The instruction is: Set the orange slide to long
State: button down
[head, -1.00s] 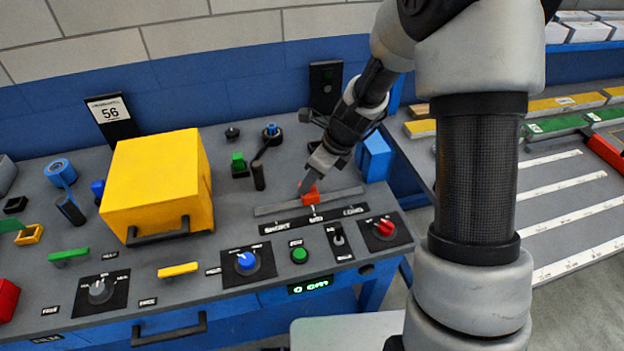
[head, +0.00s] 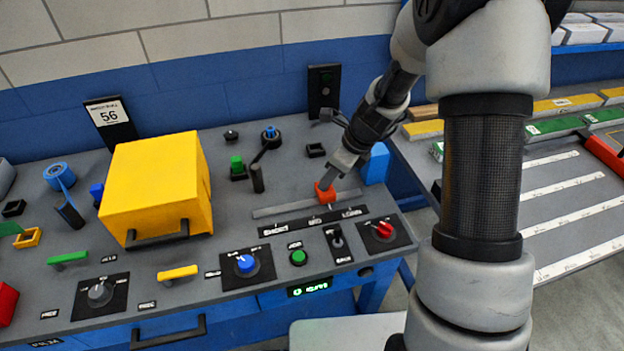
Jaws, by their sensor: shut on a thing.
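The orange slide (head: 325,194) sits on a grey straight track (head: 278,209) on the panel. A black label strip (head: 296,226) below the track reads SHORT, MID and LONG from left to right. The slide stands a little right of the MID label, short of the LONG label at the right end. My gripper (head: 329,182) reaches down from the upper right and is shut on the slide. Its fingertips are small in this view and partly hide the slide's top.
A yellow box (head: 155,185) with a black handle stands left on the panel. A black lever (head: 259,172) rises left of the track, and a blue block (head: 375,164) stands right of my gripper. Blue, green and red controls line the front.

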jog(key=d, duration=0.2)
jog(key=w+d, duration=0.1)
jog(key=d, duration=0.2)
jog(key=shift+d, duration=0.25)
jog(key=c, duration=1.5)
grip_release()
jog(key=shift+d, duration=0.15)
jog(key=shift+r, duration=0.25)
jog(key=p+v, duration=0.2)
jog(key=v, duration=1.5)
